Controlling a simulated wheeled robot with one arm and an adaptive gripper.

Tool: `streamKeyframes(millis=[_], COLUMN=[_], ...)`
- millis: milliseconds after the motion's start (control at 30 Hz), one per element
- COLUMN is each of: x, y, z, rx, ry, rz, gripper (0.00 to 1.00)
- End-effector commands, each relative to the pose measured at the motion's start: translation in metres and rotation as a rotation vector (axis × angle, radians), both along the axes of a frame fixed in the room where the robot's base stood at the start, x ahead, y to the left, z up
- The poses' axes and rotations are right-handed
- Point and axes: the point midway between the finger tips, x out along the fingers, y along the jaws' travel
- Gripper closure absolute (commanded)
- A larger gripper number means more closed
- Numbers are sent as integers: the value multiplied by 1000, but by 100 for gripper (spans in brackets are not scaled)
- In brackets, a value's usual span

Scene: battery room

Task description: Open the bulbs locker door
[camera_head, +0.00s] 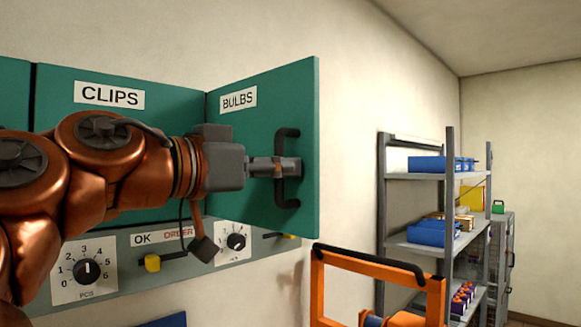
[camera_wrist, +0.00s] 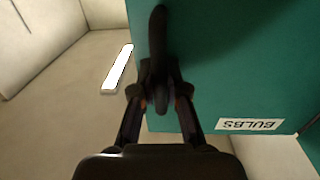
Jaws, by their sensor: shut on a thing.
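The green bulbs locker door (camera_head: 237,205), labelled BULBS, stands swung out from the wall at an angle. Its hinge side is on the left, next to the clips door (camera_head: 150,113). Its dark vertical bar handle (camera_head: 288,200) is near its free right edge. My gripper (camera_head: 290,167) is shut on the middle of the handle. In the wrist view, the fingers (camera_wrist: 160,95) close around the dark handle (camera_wrist: 157,45), with the green door (camera_wrist: 225,60) behind it and its label upside down. The locker's inside is hidden behind the door and my arm.
Below the doors is a grey panel (camera_head: 120,276) with dials and yellow-tipped levers. An orange frame (camera_head: 318,290) with a black bar stands at lower right, below the door. Grey shelves (camera_head: 415,178) with blue bins stand farther back at right.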

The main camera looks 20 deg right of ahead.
Motion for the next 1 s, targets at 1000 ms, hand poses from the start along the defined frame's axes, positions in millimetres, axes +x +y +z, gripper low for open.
streamKeyframes(millis=[1000], x=[0], y=[3], z=[1], rx=[-2], ry=[-1], rz=[4], gripper=[61])
